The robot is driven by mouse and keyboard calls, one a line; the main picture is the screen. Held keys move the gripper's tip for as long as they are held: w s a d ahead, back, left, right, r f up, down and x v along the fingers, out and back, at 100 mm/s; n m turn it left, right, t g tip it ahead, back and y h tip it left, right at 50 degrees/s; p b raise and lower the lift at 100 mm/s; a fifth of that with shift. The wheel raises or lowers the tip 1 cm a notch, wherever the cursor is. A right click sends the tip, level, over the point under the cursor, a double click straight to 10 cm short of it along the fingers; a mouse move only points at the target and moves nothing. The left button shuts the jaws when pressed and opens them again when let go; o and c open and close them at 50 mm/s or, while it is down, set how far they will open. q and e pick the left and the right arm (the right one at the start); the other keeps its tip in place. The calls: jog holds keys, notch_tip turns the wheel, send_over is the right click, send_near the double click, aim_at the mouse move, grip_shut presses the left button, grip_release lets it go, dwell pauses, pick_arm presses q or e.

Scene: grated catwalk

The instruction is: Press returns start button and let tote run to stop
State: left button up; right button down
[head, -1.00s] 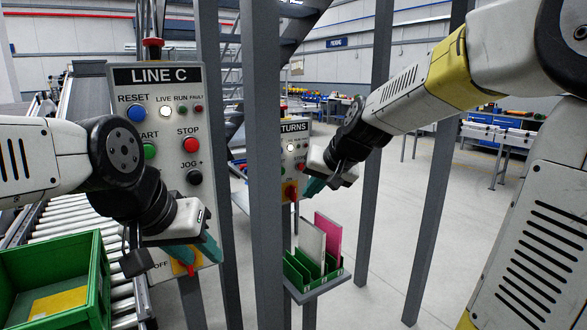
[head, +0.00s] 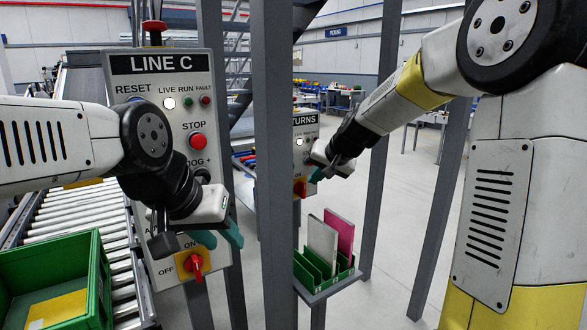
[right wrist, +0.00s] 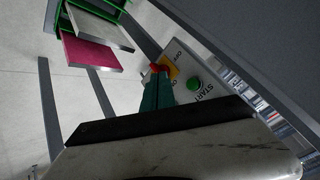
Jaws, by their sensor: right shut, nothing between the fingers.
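The returns panel (head: 304,128) stands behind a grey post in the head view, its white lamp lit. Its green start button (right wrist: 194,83) shows uncovered in the right wrist view, right of the red and yellow rotary switch (right wrist: 165,70). My right gripper (head: 316,174) is shut and empty in front of the panel's lower part; in the right wrist view its teal fingertips (right wrist: 157,79) overlap the switch's edge, and contact cannot be told. My left gripper (head: 218,237) is open and empty before the LINE C panel (head: 150,66). A green tote (head: 104,277) with a yellow item sits on the rollers.
The LINE C panel has a red stop button (head: 197,141) and a rotary switch (head: 196,262). Grey posts (head: 275,200) stand between and beside the panels. A small rack (head: 322,290) with grey and pink boards is below the returns panel. Open floor lies to the right.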

jog(key=w+a, duration=0.4)
jog(key=w, duration=0.2)
jog(key=shift+w+a, duration=0.3)
jog(key=shift+a, duration=0.1)
jog(key=shift+a, duration=0.1)
dwell(1.7)
jog(key=shift+w+a, duration=0.15)
jog(key=shift+w, duration=0.15)
jog(key=shift+w+a, duration=0.5)
jog(key=shift+w, duration=0.2)
dwell(0.9)
jog(key=shift+s+d, duration=0.15)
dwell(0.3)
jog(key=shift+s+d, duration=0.6)
jog(key=shift+s, duration=0.3)
